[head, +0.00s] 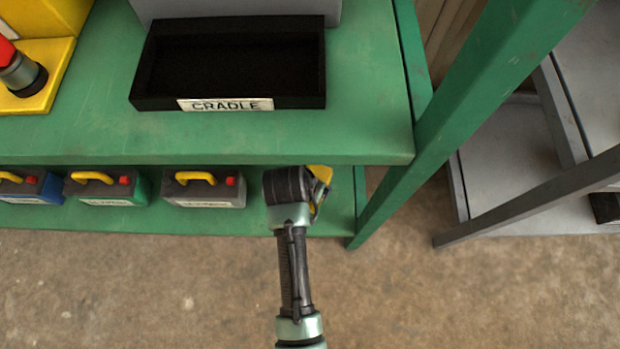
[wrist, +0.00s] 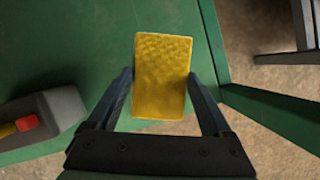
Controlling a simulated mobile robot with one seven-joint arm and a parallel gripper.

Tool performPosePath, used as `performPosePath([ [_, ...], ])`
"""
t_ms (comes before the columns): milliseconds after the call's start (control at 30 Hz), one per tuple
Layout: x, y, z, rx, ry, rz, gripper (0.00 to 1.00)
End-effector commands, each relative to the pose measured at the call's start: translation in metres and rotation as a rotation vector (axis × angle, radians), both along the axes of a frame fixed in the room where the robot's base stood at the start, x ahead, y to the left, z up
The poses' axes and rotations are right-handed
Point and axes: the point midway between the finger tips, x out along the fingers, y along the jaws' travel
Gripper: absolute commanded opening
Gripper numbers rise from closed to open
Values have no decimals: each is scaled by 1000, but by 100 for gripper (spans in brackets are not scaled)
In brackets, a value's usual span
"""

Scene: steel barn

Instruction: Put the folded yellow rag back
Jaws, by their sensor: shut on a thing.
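The folded yellow rag (wrist: 162,75) is between the two fingers of my gripper (wrist: 160,88) in the wrist view, a flat textured rectangle. In the head view a bit of the rag (head: 321,174) shows beyond my gripper (head: 317,192); the wrist hides most of it. My gripper is shut on the rag, in front of the right end of the green lower shelf (head: 330,210). Whether the rag touches that shelf cannot be told.
A black tray labelled CRADLE (head: 318,95) stands empty on the green upper shelf (head: 370,130). A green post (head: 440,145) and a grey rack (head: 520,160) stand at right.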

Motion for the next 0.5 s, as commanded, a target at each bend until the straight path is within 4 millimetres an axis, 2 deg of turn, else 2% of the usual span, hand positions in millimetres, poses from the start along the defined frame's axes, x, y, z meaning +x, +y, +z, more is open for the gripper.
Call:
performPosePath([
  [33,0,0,-18,0,1,0,20],
  [67,0,0,-22,0,1,0,20],
  [267,0,0,-37,0,0,0,20],
  [500,0,0,-67,0,0,0,20],
])
